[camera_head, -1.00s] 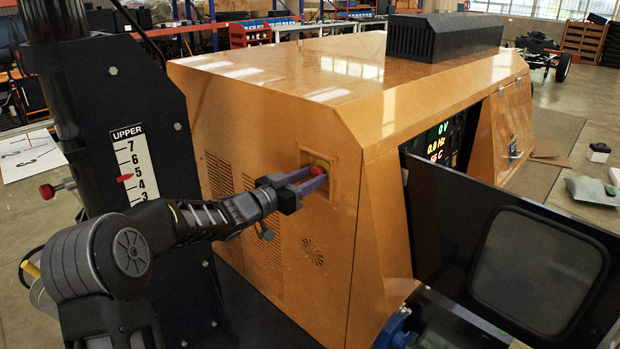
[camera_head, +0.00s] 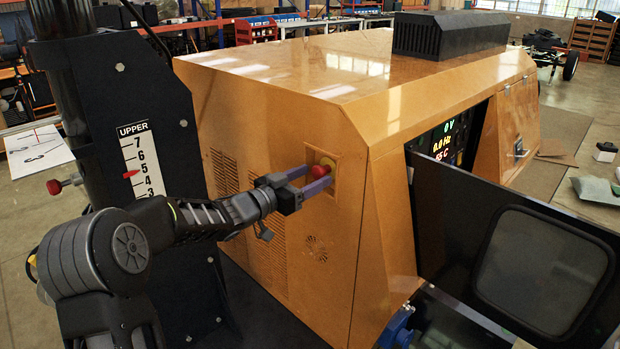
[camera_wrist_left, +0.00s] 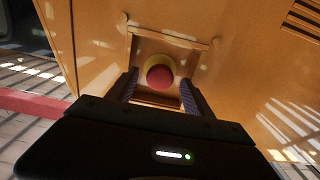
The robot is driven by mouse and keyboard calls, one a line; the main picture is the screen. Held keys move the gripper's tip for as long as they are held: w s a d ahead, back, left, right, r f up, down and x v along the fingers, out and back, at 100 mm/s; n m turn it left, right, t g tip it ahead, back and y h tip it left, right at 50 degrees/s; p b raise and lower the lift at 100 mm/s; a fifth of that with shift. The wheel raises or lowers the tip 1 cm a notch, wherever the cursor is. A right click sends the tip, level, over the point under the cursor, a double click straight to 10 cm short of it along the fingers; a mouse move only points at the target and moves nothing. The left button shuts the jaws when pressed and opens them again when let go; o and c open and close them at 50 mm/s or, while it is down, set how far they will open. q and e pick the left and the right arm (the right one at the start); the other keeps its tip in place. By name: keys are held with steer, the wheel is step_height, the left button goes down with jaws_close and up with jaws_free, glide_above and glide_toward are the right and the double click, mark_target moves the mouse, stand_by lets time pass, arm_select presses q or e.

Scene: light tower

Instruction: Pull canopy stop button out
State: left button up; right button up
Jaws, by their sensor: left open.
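The canopy stop button has a red cap (camera_head: 319,172) on a yellow base (camera_head: 328,163), in a square recess on the orange canopy's end wall (camera_head: 345,215). My left gripper (camera_head: 314,179) is open, with its purple-grey fingers pointing at the recess. In the left wrist view the red button cap (camera_wrist_left: 160,77) sits between the two finger tips (camera_wrist_left: 159,88), with a visible gap on each side. Depth of the tips relative to the cap is hard to judge. My right gripper is not in view.
A dark post with a numbered UPPER scale (camera_head: 138,160) and a red knob (camera_head: 54,187) stands left of the canopy. A lit display panel (camera_head: 442,140) and an open dark door with a window (camera_head: 540,270) are at right. A black vent box (camera_head: 450,34) tops the canopy.

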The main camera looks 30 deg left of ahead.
arm_select(q)
steer(key=b+v, duration=0.1)
steer(key=v, duration=0.6)
steer(key=shift+s+a, duration=0.15)
steer(key=shift+s, duration=0.2)
